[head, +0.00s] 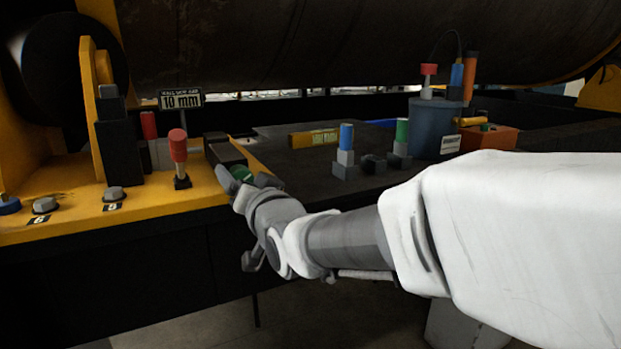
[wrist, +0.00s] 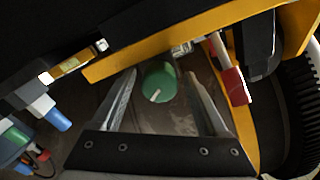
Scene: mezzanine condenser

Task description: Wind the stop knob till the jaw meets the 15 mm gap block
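The green knob with a pale pointer line (wrist: 159,82) shows between my finger tips in the wrist view. In the head view a little of the green knob (head: 242,174) shows at the end of the dark slide housing (head: 224,151). My gripper (wrist: 161,92) is open, with a visible gap on each side of the knob; it is at the knob in the head view (head: 257,182). A sign reading 10 mm (head: 181,101) stands behind. Grey blocks (head: 160,153) lie beside a black upright (head: 119,152); I cannot tell which is the jaw or gap block. No 15 mm marking is legible.
A red-topped post (head: 178,146) stands close left of the gripper on the yellow ledge (head: 150,205). Bolts (head: 114,193) sit further left. Blue-handled (head: 346,138) and green-handled (head: 402,132) tools and a blue-grey canister (head: 436,130) stand right, behind my arm.

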